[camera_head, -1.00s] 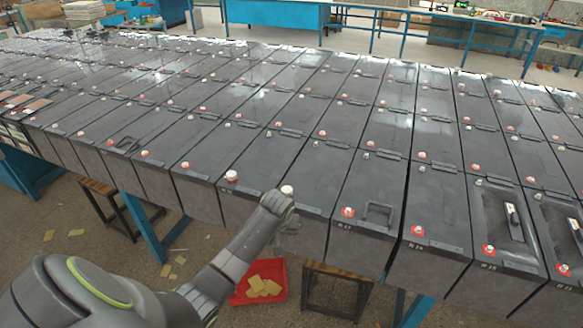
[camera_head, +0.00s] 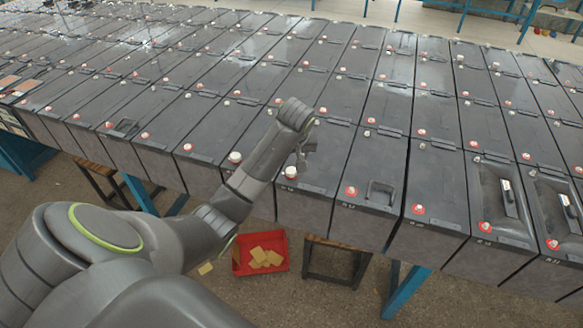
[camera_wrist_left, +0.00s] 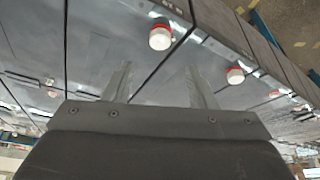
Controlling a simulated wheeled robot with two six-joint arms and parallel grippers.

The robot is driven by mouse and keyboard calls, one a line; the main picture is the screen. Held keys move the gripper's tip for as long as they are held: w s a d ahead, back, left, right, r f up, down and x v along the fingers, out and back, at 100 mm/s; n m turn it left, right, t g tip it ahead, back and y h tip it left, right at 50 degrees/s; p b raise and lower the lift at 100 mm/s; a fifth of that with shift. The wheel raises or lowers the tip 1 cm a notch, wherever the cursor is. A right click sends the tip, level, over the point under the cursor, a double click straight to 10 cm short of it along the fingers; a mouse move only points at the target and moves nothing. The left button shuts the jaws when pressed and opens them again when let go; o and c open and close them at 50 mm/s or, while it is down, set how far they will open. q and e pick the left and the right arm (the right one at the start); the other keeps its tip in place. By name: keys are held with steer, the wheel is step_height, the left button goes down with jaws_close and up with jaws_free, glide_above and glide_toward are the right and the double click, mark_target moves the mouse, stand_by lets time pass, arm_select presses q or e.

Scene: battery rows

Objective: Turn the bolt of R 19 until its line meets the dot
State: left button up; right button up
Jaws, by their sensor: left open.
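My left gripper (camera_head: 301,165) is open and empty over the front row of dark batteries, just behind a white-capped bolt with a red ring (camera_head: 290,173). In the left wrist view its two fingers (camera_wrist_left: 158,68) are apart, and this bolt (camera_wrist_left: 160,38) stands beyond the tips, roughly between them, with nothing gripped. A second white-capped bolt (camera_head: 235,157) stands on the battery to its left; it also shows in the left wrist view (camera_wrist_left: 235,76). The labels are too small to read surely, so I cannot confirm which is R 19. Lines and dots are not visible.
Battery rows fill the table, with flatter red-ringed bolts along the front. Below the front edge are a red tray (camera_head: 240,268) with yellow cards and a stool (camera_head: 335,244). The air above the batteries is clear.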

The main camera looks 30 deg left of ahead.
mark_target(291, 170)
arm_select(q)
steer(key=p+x, duration=0.1)
steer(key=x, duration=0.9)
steer(key=shift+p, duration=0.35)
steer(key=shift+c, duration=0.4)
steer(key=c, duration=0.9)
